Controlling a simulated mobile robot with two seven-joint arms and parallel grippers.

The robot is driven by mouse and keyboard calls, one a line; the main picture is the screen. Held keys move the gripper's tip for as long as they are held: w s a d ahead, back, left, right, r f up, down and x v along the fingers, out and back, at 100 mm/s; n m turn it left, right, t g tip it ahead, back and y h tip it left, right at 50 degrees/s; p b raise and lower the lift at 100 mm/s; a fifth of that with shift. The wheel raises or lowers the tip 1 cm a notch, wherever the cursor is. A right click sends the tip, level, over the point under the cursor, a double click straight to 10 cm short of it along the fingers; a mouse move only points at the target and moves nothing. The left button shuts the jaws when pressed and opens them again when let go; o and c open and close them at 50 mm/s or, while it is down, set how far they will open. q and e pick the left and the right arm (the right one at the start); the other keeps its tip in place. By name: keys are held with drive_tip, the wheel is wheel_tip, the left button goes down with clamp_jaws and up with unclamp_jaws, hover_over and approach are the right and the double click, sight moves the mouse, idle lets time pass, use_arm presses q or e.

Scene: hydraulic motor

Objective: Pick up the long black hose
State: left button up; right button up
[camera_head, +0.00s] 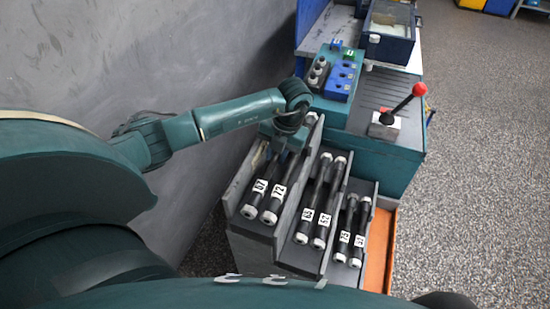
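Several black hoses with pale end fittings and white number labels lie in a grey sloped rack (233,215), two per compartment. The left compartment holds a long black hose (257,187) and a second one (274,190) beside it. Another pair (314,197) lies in the middle compartment. The shortest pair (350,225) is in the right one. My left gripper (282,143) is at the upper end of the left pair, pointing down. Its fingers are dark and partly hidden, so I cannot tell whether it touches a hose. My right gripper is out of view.
A green bench (385,150) with a red-knobbed lever (405,103) stands behind the rack. A block with blue valves (343,75) and a dark blue box (388,45) are farther back. A grey wall is on the left; open floor lies on the right.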

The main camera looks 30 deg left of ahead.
use_arm(q)
clamp_jaws()
drive_tip(key=shift+r, duration=0.15)
